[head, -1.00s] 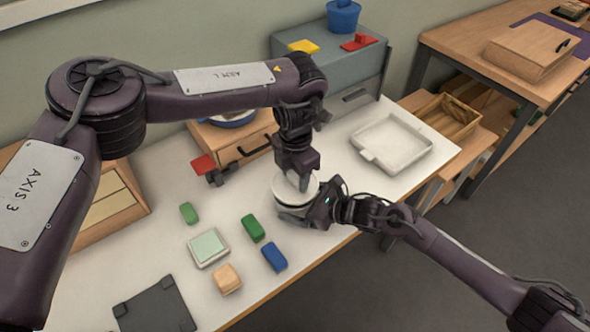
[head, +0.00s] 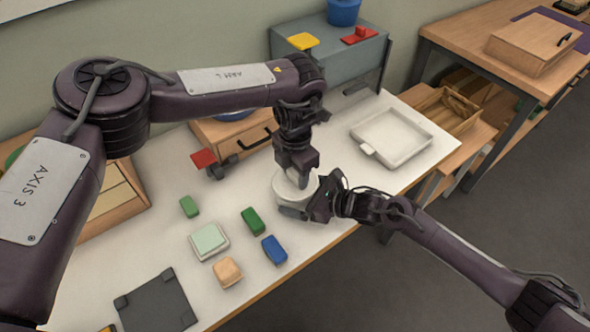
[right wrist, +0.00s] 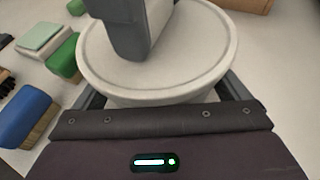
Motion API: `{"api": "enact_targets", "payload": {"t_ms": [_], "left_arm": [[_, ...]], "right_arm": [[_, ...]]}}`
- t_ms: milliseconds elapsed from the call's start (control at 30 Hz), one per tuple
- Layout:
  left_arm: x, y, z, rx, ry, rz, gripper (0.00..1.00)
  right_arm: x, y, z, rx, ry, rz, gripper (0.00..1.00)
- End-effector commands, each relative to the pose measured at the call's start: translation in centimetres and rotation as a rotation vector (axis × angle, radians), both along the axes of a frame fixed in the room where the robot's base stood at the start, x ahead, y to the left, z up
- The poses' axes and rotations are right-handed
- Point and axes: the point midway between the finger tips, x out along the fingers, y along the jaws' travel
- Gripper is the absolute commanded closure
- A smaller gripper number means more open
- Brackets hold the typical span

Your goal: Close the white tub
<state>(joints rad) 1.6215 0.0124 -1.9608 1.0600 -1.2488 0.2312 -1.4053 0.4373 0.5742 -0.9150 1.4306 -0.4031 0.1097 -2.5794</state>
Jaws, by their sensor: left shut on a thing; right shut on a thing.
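The white tub (head: 283,200) stands upright on the white table, partly hidden by my grippers. Its round white lid (right wrist: 190,62) lies on top of it in the right wrist view, looking level, with no clear gap. My left gripper (head: 299,178) points straight down from above and is shut on the middle of the lid; a grey finger (right wrist: 128,40) covers part of the lid in the right wrist view. My right gripper (head: 304,208) comes from the right, low down, and is shut around the tub's body, below the lid's rim.
Green blocks (head: 252,221), a blue block (head: 274,250), a tan block (head: 227,271) and a pale green pad (head: 208,240) lie left of the tub. A white tray (head: 405,150) is at the right. A wooden drawer box (head: 215,133) stands behind.

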Motion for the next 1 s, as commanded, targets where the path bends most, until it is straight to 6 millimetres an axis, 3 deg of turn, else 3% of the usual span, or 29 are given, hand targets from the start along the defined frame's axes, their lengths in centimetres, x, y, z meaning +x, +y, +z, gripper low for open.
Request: {"api": "enact_targets", "payload": {"t_ms": [1000], "left_arm": [[-0.4,-0.2,-2.1,0.009,0.0,-0.002,0.78]], "right_arm": [[0.0,0.3,0.3,0.007,-0.006,0.004,0.46]]}}
